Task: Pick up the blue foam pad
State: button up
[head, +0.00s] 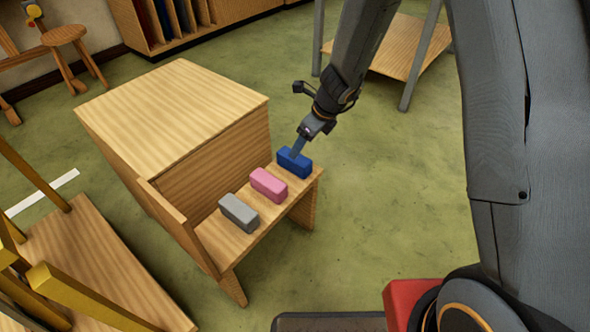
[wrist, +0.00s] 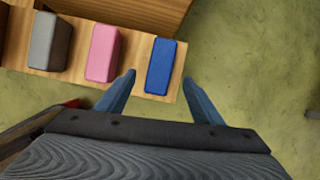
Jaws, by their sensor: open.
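The blue foam pad (head: 294,162) lies at the right end of a low wooden shelf, the last in a row of three pads. My gripper (head: 299,146) is just above it in the head view. In the wrist view the blue pad (wrist: 161,67) lies ahead of and between my two open fingers (wrist: 157,80), with a gap on either side. I cannot tell whether a finger touches it. Nothing is held.
A pink pad (head: 268,185) lies beside the blue one, and a grey pad (head: 239,213) beyond it. The shelf (head: 233,242) joins a taller wooden box (head: 172,110) behind. Green floor (head: 390,220) is open to the right.

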aim_at(294, 162)
jog(key=shift+w+a+f+m+b, duration=0.15)
jog(key=shift+w+f+m+b, duration=0.1)
jog(key=shift+f, duration=0.3)
jog(key=shift+w+a+f+m+b, duration=0.15)
jog(key=shift+w+f+m, duration=0.1)
jog(key=shift+f, duration=0.3)
jog(key=shift+b+x, duration=1.5)
jog(key=shift+x, duration=2)
jog(key=shift+s+a, duration=0.1)
jog(key=shift+a, duration=0.05)
jog(key=shift+f+b, duration=0.25)
jog(key=shift+b, duration=0.05)
jog(key=shift+c, duration=0.4)
jog(key=c, duration=1)
